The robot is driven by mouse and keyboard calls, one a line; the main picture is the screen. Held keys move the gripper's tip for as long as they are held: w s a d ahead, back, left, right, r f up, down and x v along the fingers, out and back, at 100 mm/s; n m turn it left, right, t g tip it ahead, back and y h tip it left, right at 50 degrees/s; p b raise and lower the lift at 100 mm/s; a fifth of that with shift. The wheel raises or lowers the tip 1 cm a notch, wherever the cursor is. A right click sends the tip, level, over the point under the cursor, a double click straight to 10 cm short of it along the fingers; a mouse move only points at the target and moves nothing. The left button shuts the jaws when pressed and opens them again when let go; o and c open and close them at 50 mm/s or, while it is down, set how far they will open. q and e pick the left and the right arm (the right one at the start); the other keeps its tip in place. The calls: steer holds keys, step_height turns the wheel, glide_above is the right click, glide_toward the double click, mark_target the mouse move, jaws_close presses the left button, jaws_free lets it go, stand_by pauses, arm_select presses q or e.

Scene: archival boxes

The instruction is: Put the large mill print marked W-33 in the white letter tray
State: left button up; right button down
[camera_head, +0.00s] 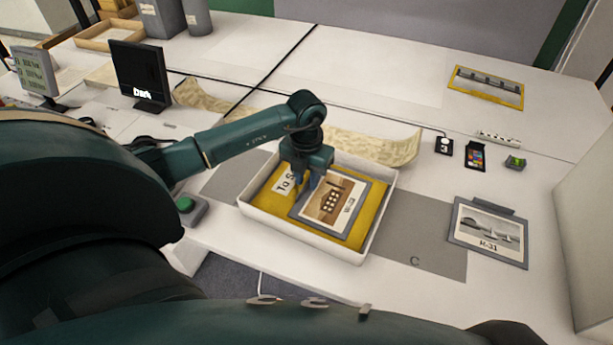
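The large mill print (332,205) is a grey-mounted picture of a brown building, with a small label at its right edge that seems to read W-33. It lies inside the white letter tray (311,245), over a yellow sheet, turned sideways and a little askew. My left gripper (306,186) points down over the tray, at the print's upper left edge. Its fingers cover part of that edge, so I cannot tell whether they grip it. My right gripper is not in view.
A white label (284,183) shows on the yellow sheet (262,198). A yellow-framed print (486,87) lies at the back. A curled map (375,145) lies behind the tray.

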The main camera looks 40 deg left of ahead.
arm_select(q)
steer(key=shift+r, duration=0.1)
steer(key=shift+r+p, duration=0.4)
step_height(320, 180, up, 12)
steer(key=shift+r, duration=0.15)
stand_by(0.4)
